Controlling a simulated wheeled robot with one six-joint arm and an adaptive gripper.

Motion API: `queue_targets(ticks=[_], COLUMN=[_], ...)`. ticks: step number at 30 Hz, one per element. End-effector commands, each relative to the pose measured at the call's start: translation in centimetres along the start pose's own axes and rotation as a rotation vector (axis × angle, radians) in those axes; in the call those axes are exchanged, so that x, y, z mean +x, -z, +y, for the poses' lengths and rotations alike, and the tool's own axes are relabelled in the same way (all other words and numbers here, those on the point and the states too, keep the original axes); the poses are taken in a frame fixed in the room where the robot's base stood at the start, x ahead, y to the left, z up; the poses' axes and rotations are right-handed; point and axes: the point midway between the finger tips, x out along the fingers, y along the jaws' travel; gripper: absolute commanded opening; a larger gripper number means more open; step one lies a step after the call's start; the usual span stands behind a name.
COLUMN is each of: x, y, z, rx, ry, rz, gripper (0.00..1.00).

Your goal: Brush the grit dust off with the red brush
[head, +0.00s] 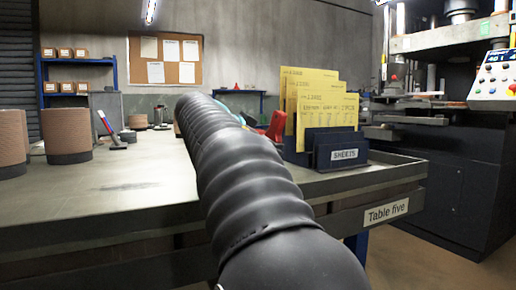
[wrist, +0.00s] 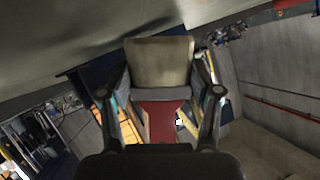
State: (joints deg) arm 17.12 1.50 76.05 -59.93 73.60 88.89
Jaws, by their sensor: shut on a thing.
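In the wrist view my gripper (wrist: 162,98) is shut on the red brush (wrist: 161,118). Its red handle lies between the fingers, and its grey band and wide tan bristles point away from my wrist. A grey surface fills the upper left of that view; I cannot tell whether the bristles touch it. In the head view my black arm hides the gripper and the held brush. A dark smear, seemingly the grit dust (head: 130,186), lies on the grey tabletop (head: 95,212), left of my arm.
Brown disc stacks (head: 67,135) stand at the table's left. A red object (head: 275,125) shows right of my arm, near the dark sheet holder (head: 338,152) with yellow sheets. A press (head: 455,110) stands at right.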

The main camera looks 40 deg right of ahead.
Motion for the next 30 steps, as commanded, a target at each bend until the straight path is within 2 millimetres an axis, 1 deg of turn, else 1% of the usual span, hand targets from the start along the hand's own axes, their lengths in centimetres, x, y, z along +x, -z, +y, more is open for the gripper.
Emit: queue_targets(ticks=[4, 14, 20, 30], x=[0.2, -0.5, -1.0, -3.1], y=[0.0, 0.5, 0.2, -1.0], z=[0.2, 1.8, 1.7, 1.2], rx=[-0.001, -0.001, -0.002, -0.002], ry=[-0.002, -0.002, 0.000, 0.001], rz=[-0.002, -0.002, -0.002, -0.001], gripper=[0.06, 0.06, 0.06, 0.06])
